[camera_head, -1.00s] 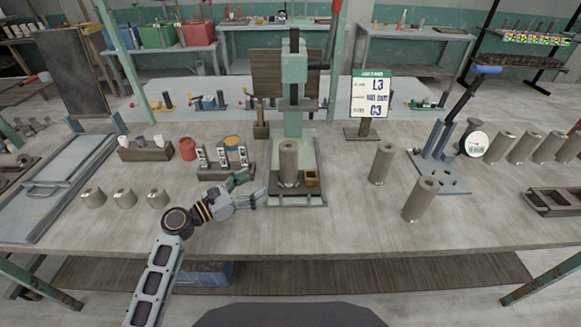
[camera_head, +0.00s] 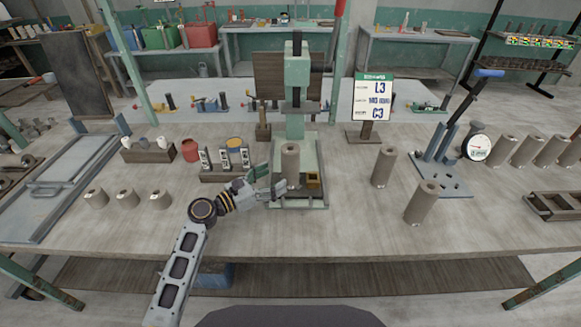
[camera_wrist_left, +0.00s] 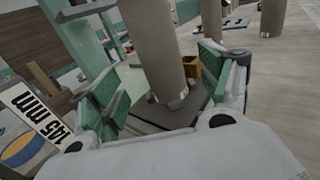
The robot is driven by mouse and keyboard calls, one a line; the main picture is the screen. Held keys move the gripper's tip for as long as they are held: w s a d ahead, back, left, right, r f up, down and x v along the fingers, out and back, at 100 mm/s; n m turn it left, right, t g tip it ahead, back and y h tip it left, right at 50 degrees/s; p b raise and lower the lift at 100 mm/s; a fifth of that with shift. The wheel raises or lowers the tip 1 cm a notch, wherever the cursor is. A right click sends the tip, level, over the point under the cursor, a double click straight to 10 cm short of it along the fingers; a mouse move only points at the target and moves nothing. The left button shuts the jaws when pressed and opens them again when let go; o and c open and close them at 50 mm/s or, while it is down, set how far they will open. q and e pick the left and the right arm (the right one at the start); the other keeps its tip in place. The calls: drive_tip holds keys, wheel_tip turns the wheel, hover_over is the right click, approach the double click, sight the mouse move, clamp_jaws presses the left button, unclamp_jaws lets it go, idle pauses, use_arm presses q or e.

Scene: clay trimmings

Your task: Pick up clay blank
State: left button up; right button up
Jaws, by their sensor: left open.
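A clay blank (camera_head: 290,163), a grey-brown upright cylinder, stands on the base of the green press (camera_head: 296,95). My left gripper (camera_head: 273,185) is open just to the left of the blank, close to its lower part. In the left wrist view the blank (camera_wrist_left: 154,45) rises between the open green-padded fingers of the left gripper (camera_wrist_left: 165,88); whether a finger touches it I cannot tell. Two more clay blanks stand to the right on the table, one farther back (camera_head: 383,166) and one nearer (camera_head: 421,202). My right gripper is out of view.
A small yellow-brown box (camera_head: 313,180) sits on the press base beside the blank. A rack with labelled blocks (camera_head: 222,172) stands left of the gripper. A sign (camera_head: 372,100) and a gauge stand (camera_head: 440,176) are right. The front table strip is clear.

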sight(283, 173)
use_arm(q)
drive_tip(key=shift+w+d, duration=0.35)
drive_tip(key=shift+d, duration=0.1)
drive_tip(key=shift+w+d, duration=0.3)
drive_tip(key=shift+d, duration=0.1)
drive_tip(key=shift+w+d, duration=0.15)
drive_tip(key=shift+d, duration=0.05)
drive_tip(key=shift+x, duration=2.45)
drive_tip(key=shift+f, duration=0.15)
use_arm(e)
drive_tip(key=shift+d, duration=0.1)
